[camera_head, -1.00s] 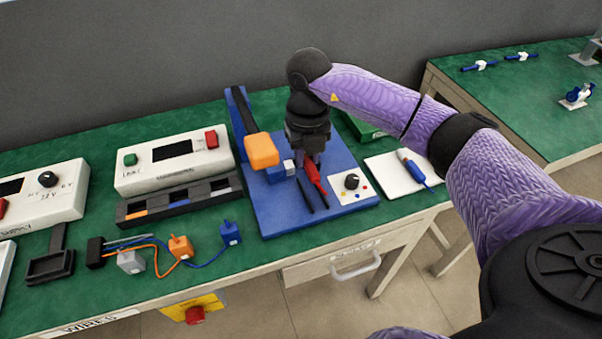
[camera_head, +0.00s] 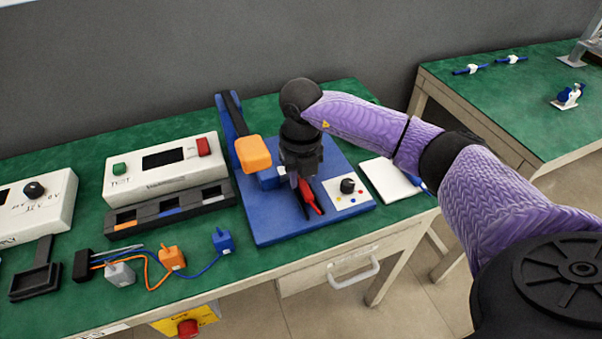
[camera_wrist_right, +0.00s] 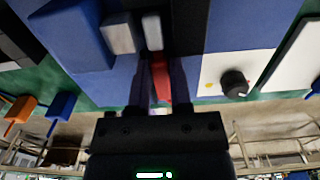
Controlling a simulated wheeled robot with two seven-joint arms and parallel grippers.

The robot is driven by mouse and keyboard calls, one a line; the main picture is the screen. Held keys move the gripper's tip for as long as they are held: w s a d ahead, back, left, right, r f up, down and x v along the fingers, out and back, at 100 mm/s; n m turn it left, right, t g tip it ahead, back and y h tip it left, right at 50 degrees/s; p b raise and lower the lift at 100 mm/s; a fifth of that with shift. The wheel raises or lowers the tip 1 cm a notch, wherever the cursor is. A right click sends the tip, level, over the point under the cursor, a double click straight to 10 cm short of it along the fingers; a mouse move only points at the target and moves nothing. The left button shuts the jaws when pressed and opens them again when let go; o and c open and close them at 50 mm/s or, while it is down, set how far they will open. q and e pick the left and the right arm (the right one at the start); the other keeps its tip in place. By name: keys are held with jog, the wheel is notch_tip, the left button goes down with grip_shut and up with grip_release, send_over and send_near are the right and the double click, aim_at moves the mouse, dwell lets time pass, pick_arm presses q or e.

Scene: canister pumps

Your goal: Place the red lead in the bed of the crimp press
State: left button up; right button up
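The crimp press has a blue base (camera_head: 268,228) and an orange-ended lever (camera_head: 253,154). My right gripper (camera_head: 308,207) points down over the front part of the press. It is shut on the red lead (camera_head: 307,194), which also shows between the dark fingers in the right wrist view (camera_wrist_right: 160,84). The lead's far end points toward a small pale block (camera_wrist_right: 152,32) beside a grey block (camera_wrist_right: 118,36) on the press. The gripper hides the bed in the head view, so I cannot tell whether the lead touches it. My left gripper is out of view.
A panel with a black knob (camera_head: 347,186) is right of the gripper. A white pad (camera_head: 388,180) lies farther right. The white tester (camera_head: 164,169), dark tray (camera_head: 168,210) and coloured plugs (camera_head: 172,258) stand left.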

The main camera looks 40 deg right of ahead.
jog(key=shift+o, duration=0.4)
jog(key=shift+s+f, duration=0.15)
pick_arm(q)
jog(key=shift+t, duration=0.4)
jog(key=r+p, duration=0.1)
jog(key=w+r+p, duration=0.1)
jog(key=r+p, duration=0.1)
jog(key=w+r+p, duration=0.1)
jog(key=p, duration=0.1)
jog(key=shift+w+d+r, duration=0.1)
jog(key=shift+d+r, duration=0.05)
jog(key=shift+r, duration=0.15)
pick_arm(e)
notch_tip(320, 180, up, 13)
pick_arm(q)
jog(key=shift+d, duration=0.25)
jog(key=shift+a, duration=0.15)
